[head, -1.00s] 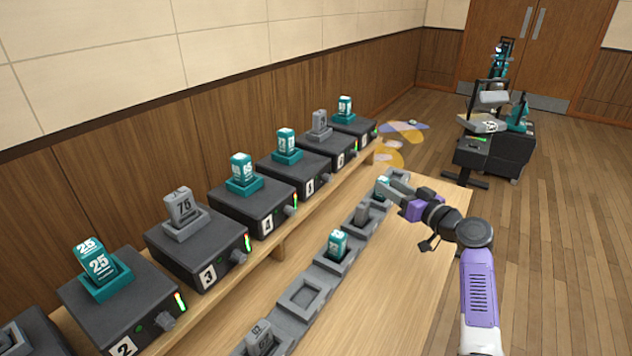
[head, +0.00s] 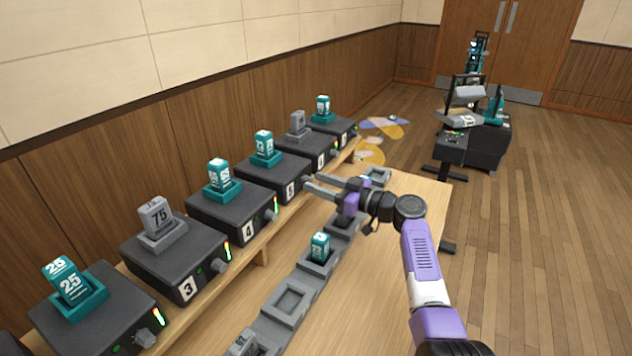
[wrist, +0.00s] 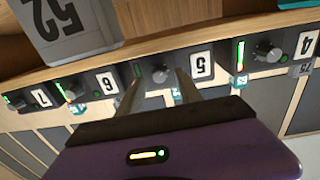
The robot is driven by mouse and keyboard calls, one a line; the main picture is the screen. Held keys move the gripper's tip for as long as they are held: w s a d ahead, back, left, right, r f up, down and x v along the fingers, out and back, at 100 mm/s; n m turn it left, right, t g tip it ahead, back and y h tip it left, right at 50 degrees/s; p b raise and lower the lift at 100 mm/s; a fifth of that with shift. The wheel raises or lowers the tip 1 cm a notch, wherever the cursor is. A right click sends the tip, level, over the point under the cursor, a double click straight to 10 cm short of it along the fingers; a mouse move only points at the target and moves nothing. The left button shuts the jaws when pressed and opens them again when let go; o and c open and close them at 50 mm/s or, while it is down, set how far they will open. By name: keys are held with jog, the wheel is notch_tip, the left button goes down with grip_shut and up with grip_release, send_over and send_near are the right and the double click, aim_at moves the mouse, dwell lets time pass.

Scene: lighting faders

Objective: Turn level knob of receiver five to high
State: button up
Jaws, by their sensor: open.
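Receiver five (head: 272,178) is a dark box on the wooden shelf, with a teal handset (head: 264,145) standing in its teal cradle. In the wrist view its label "5" (wrist: 202,66) is upside down, with its round dark level knob (wrist: 159,73) beside it. The level bar beside the knob is mostly hidden by a finger. My gripper (head: 308,183) is open in front of receiver five's front face. In the wrist view the fingers of my gripper (wrist: 159,88) lie on either side of the knob. I cannot tell whether they touch it.
Receiver four (head: 232,213) and receiver six (head: 318,150) stand close on either side. A row of grey holders (head: 290,300) lies on the table under my arm, one with a teal handset (head: 319,248). A grey handset (wrist: 65,25) looms near the wrist camera.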

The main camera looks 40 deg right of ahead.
jog(key=shift+w+a, duration=0.1)
jog(key=shift+w, duration=0.4)
grip_shut()
